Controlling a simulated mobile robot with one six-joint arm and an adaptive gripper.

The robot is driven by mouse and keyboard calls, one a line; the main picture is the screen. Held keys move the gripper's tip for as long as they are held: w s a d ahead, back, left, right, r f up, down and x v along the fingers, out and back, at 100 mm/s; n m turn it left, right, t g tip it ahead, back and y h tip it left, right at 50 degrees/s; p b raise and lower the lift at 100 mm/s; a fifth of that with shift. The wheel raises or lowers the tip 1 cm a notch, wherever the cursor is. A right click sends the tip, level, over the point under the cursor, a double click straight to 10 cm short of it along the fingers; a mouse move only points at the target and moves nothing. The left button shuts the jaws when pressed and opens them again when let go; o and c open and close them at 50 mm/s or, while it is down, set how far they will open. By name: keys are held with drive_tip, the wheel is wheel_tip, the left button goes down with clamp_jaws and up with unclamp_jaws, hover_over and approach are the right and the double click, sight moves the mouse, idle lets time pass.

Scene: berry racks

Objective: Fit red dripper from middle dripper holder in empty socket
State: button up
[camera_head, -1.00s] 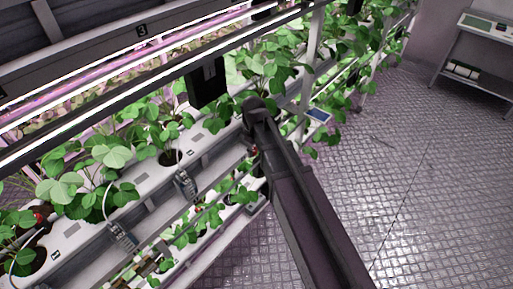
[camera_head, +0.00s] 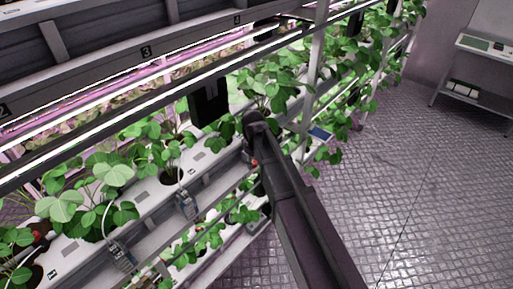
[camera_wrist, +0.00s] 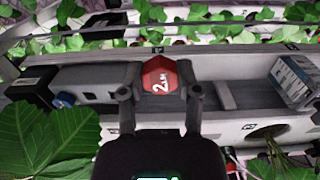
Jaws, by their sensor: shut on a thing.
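A red dripper (camera_wrist: 160,74) with a white "2 L/H" marking sits between the two fingers of my gripper (camera_wrist: 160,84) in the wrist view. My gripper is shut on it, one dark finger on each side. Behind and below the dripper runs a grey channel (camera_wrist: 237,93) along the white rack. In the head view my arm reaches over the rack's front edge. A small red spot (camera_head: 254,163) shows beside the arm there, and my fingers are hidden. I cannot make out the empty socket.
In the wrist view a grey box with a blue knob (camera_wrist: 63,99) stands left of the gripper, and a blue-and-white box (camera_wrist: 297,79) stands right. Large leaves (camera_wrist: 45,137) crowd the lower left. In the head view grey devices (camera_head: 186,205) hang on the rack. Open floor (camera_head: 410,170) lies right.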

drive_tip(key=w, duration=0.4)
drive_tip(key=w+a+r+p, duration=0.1)
drive_tip(key=w, duration=0.3)
drive_tip(key=w+a, duration=0.1)
drive_tip(key=w, duration=0.3)
drive_tip(key=shift+w+a+r, duration=0.15)
drive_tip(key=shift+w+r, duration=0.05)
drive_tip(key=shift+r, duration=0.1)
drive_tip(key=shift+f, duration=0.25)
drive_tip(key=shift+f+b, duration=2.45)
drive_tip(key=shift+b, duration=0.05)
drive_tip(key=o, duration=0.8)
drive_tip(key=shift+r, duration=0.15)
